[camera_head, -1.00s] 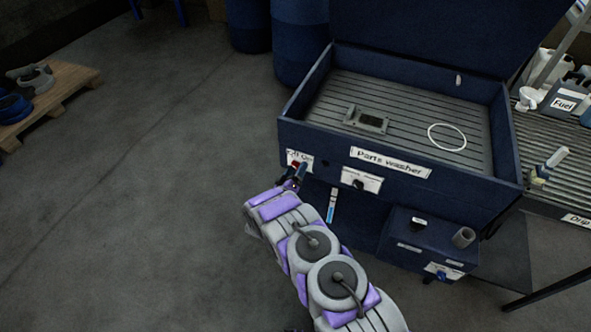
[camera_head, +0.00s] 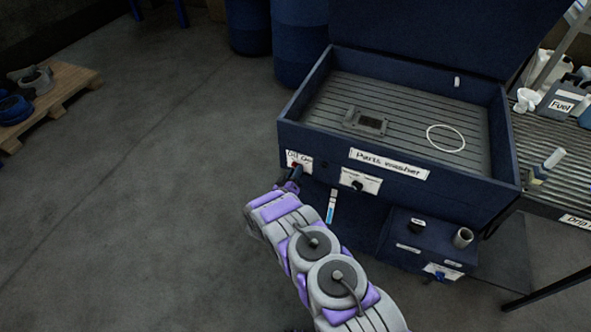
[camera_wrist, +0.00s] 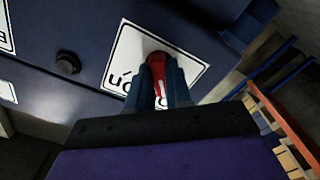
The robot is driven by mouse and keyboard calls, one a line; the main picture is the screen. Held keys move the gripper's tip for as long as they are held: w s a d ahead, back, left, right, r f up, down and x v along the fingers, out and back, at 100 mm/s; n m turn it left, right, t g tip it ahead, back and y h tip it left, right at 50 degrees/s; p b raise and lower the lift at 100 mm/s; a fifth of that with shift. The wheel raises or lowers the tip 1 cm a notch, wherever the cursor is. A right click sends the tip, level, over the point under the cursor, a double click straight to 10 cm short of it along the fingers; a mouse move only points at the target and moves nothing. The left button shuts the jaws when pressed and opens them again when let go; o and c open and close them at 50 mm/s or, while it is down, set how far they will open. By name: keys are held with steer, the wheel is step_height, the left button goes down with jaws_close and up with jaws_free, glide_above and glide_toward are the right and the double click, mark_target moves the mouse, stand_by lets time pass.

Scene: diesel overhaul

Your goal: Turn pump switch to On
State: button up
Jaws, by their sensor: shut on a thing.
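The parts washer (camera_head: 390,164) is a dark blue open basin with its lid raised. A white Off/On label (camera_head: 306,163) is on the left of its front face. The red pump switch (camera_wrist: 157,62) sits on this label in the wrist view. My gripper (camera_wrist: 160,80) is shut on the red switch, with one dark blue finger on each side of it. In the head view my gripper (camera_head: 294,174) is at the label, and the switch is mostly hidden there. The fingers also cover part of the label (camera_wrist: 125,55) in the wrist view.
A second white label with a black knob (camera_head: 358,185) is right of the switch. A blue-and-white brush-like item (camera_head: 332,205) hangs below. A box with a tube (camera_head: 463,238) juts out at lower right. The floor at left is clear up to a pallet (camera_head: 60,95).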

steer(key=m+p, duration=0.4)
steer(key=m, duration=1.2)
steer(key=shift+m+p, duration=0.35)
steer(key=shift+m, duration=0.05)
steer(key=o, duration=1.5)
steer(key=shift+d, duration=0.15)
steer(key=p+v, duration=0.1)
steer(key=v, duration=0.6)
